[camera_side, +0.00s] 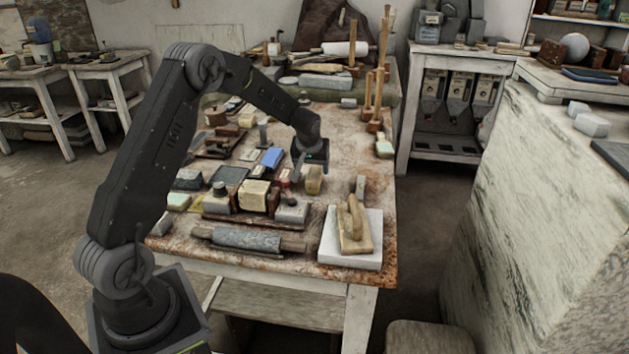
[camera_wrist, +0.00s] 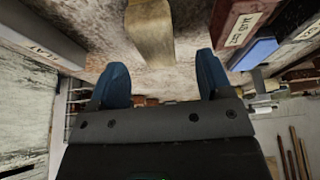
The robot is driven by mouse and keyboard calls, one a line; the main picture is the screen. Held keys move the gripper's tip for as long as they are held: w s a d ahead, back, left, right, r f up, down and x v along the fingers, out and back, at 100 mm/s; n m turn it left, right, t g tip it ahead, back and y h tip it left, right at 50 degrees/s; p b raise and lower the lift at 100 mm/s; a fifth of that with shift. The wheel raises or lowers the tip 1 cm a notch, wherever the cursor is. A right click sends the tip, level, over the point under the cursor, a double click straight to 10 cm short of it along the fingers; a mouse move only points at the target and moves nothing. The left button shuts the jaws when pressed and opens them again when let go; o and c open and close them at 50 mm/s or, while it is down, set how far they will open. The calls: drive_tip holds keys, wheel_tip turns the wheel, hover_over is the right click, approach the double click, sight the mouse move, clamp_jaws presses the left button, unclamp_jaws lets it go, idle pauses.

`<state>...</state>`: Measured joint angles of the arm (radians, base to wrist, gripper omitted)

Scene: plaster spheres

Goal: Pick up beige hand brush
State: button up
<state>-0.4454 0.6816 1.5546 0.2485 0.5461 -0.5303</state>
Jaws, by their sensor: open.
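A small beige, upright block-like piece (camera_side: 314,181), which looks like the hand brush, stands on the worktable just in front of my gripper (camera_side: 304,170). Its bristles cannot be made out. In the wrist view a tan piece (camera_wrist: 150,32), apparently the same one, lies beyond the blue fingertips of my gripper (camera_wrist: 161,72), roughly between their lines. The fingers are apart, with nothing held between them. In the side view my gripper hangs low over the table, and its fingertips are partly hidden.
A blue block (camera_side: 271,158) and a red box (camera_side: 284,177) stand close on the left. A wooden float (camera_side: 354,226) lies on a white slab (camera_side: 331,245) in front. A roller (camera_side: 246,239) lies near the front edge. Wooden mallets (camera_side: 375,105) stand behind at right.

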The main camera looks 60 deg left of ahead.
sight(314, 173)
drive_tip(key=x, duration=0.4)
drive_tip(key=shift+w+f, duration=0.2)
drive_tip(key=shift+f, duration=0.1)
drive_tip(key=c, duration=1)
